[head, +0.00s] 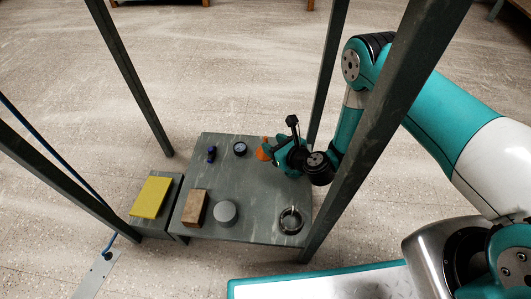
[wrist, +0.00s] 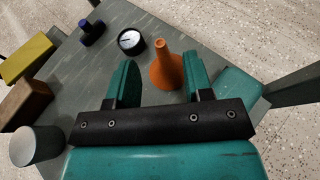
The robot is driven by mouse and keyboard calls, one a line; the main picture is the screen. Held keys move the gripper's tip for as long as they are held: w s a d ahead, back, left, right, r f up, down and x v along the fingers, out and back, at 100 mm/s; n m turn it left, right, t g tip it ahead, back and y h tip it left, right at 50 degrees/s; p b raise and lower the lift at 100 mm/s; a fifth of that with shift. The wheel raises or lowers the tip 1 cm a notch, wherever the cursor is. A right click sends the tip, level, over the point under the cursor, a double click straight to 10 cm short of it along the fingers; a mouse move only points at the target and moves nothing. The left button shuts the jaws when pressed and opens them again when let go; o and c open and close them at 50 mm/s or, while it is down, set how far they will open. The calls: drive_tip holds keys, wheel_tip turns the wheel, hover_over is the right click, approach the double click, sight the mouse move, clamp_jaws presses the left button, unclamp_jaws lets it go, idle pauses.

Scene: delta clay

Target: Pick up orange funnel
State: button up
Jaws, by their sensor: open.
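The orange funnel (wrist: 166,71) stands on the grey table with its narrow spout up. In the wrist view it shows between the two teal fingers of my gripper (wrist: 160,80), nearer the right finger. The fingers are apart, with nothing gripped. I cannot tell whether the right finger touches the funnel. In the head view the funnel (head: 263,150) shows only in part, just left of my gripper (head: 275,152), which hides the rest of it.
On the grey table (head: 262,200) are a round gauge (head: 239,148), a dark blue object (head: 211,154), a brown block (head: 195,207), a grey cylinder (head: 225,212) and a metal ring (head: 291,219). A yellow block (head: 151,197) lies on a lower surface at left. Upright posts surround the table.

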sight(266, 141)
drive_tip(key=b+x, duration=0.2)
drive_tip(key=x, duration=0.1)
drive_tip(key=shift+w+a+f, duration=0.2)
drive_tip(key=shift+w+f, duration=0.05)
drive_tip(key=shift+f, duration=0.05)
drive_tip(key=shift+w+a+f+b, duration=0.1)
drive_tip(key=shift+w+a+b, duration=0.15)
drive_tip(key=shift+w+b, duration=0.25)
clamp_jaws()
